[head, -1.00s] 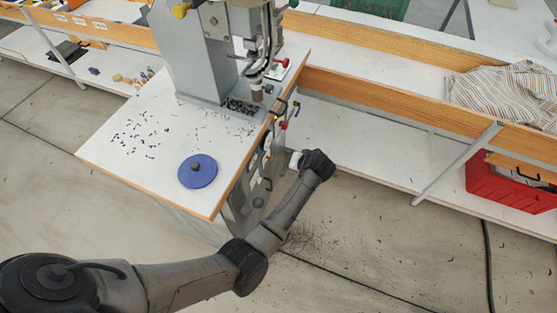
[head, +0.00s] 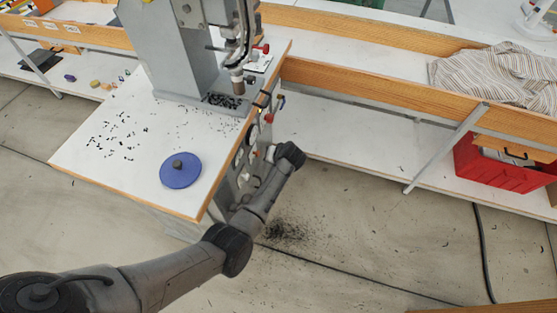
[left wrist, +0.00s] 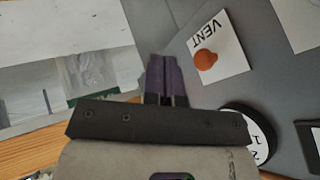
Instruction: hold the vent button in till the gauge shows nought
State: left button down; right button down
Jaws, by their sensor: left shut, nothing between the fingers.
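The vent button (left wrist: 205,59) is an orange-red round knob on a white label reading VENT, on a grey panel in the left wrist view. My left gripper (left wrist: 163,62) is shut and empty, its dark purple fingers left of the button and apart from it in the picture. A round black-rimmed dial (left wrist: 262,132), apparently the gauge, is partly hidden behind my gripper body; its needle cannot be read. In the head view my left arm reaches the side panel (head: 242,170) of the press bench; the button cannot be made out there. My right gripper is not in view.
The grey press (head: 185,50) stands on a white bench top (head: 110,165) with a blue disc (head: 181,170) and scattered black bits. A long shelf bench with a striped cloth (head: 495,70) and a red crate (head: 490,167) is on the right. Floor in front is open.

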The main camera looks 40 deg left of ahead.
aim_at(256, 153)
pick_arm(q)
jog(key=shift+s+a+r, duration=0.1)
jog(key=shift+s+a, duration=0.25)
jog(key=shift+a, duration=0.5)
jog(key=shift+s+a+r, duration=0.1)
jog(key=shift+s+a, duration=0.2)
jog(key=shift+a, duration=0.55)
